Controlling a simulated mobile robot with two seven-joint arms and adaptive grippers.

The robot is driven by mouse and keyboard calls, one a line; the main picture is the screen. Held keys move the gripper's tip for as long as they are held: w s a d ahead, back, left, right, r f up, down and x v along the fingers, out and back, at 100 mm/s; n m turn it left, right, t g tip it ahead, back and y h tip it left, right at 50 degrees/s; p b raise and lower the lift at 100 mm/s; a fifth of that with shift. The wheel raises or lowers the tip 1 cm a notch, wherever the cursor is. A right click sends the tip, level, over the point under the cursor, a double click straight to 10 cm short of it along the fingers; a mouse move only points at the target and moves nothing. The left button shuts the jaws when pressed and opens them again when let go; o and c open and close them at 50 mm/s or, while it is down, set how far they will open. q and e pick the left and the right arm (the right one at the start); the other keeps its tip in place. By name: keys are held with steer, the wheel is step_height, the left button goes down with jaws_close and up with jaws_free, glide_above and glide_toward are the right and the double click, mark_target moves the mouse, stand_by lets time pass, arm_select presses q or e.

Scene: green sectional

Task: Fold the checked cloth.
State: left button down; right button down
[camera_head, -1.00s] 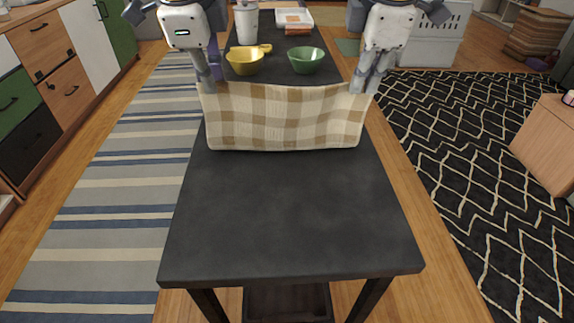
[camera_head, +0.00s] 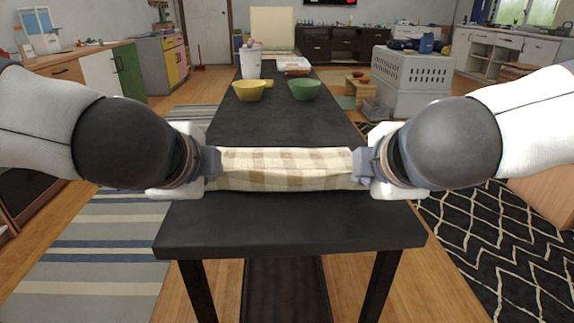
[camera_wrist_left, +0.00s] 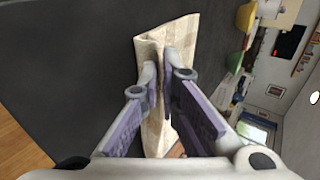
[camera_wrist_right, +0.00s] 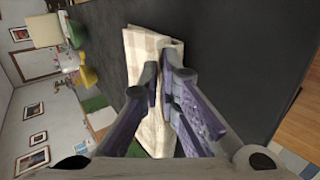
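The checked cloth (camera_head: 285,170), cream and tan, stretches as a narrow band between my grippers above the black table (camera_head: 290,228). It looks folded over, with layered edges in the wrist views, but I cannot tell whether its lower edge touches the table. My left gripper (camera_head: 214,163) is shut on the cloth's left end; the cloth (camera_wrist_left: 150,95) passes between its fingers in the left wrist view. My right gripper (camera_head: 359,164) is shut on the right end; the cloth (camera_wrist_right: 150,110) sits between its fingers in the right wrist view. My arms hide both cloth ends in the head view.
A grey crate (camera_head: 411,80) stands beyond, to the right.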

arm_select(q)
steer(key=shift+s+f, duration=0.15)
steer(key=shift+s, duration=0.05)
arm_select(e)
steer(key=shift+s+f, duration=0.2)
arm_select(q)
steer(key=c, duration=2.3)
jaws_free()
steer(key=shift+w, duration=0.1)
arm_select(e)
steer(key=c, duration=2.3)
jaws_free()
steer(key=shift+w, duration=0.1)
arm_select(q)
steer(key=o, duration=0.8)
arm_select(e)
steer(key=o, duration=0.8)
